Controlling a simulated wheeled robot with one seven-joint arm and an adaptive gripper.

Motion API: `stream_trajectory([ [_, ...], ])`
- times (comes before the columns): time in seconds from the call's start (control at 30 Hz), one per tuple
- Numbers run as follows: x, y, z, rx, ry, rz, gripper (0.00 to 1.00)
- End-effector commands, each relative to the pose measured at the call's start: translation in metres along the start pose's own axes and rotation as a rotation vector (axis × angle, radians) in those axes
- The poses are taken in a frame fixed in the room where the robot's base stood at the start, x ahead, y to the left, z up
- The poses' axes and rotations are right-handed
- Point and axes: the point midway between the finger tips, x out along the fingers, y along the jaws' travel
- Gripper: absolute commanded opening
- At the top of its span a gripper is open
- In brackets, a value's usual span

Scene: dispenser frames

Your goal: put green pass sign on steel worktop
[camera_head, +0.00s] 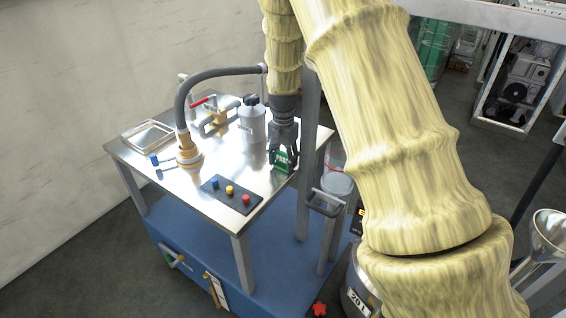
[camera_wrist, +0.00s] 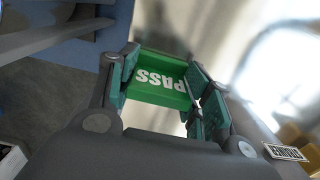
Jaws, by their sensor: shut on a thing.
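The green pass sign (camera_head: 281,158) is between the fingers of my gripper (camera_head: 284,150), at the right side of the steel worktop (camera_head: 211,173). In the wrist view the sign (camera_wrist: 160,78) shows white PASS lettering, upside down, and my gripper (camera_wrist: 163,88) is shut on it with a finger pad on each side. The sign is at or just above the worktop surface; I cannot tell whether it touches. The worktop is a shiny metal table top, blurred in the wrist view.
A button panel (camera_head: 230,194) with blue, yellow and red knobs lies in front of the sign. A grey canister (camera_head: 252,124), a hose on an orange-ringed base (camera_head: 188,155), a brass valve (camera_head: 215,121) and a metal tray (camera_head: 147,136) stand farther left. A grey post (camera_head: 306,150) rises close right.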

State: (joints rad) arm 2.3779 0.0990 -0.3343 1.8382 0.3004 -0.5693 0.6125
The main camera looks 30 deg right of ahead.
Motion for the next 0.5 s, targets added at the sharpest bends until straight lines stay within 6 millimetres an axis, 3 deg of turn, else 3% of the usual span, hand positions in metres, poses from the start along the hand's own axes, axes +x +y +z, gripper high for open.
stream_trajectory([
  [0.3,0.0019,-0.0001,0.0,0.0,0.0,0.0,0.25],
  [0.33,0.0022,-0.0002,0.0,0.0,0.0,0.0,0.51],
  [0.43,0.0021,-0.0002,0.0,0.0,0.0,0.0,0.69],
  [0.5,0.0021,-0.0001,0.0,0.0,0.0,0.0,0.71],
])
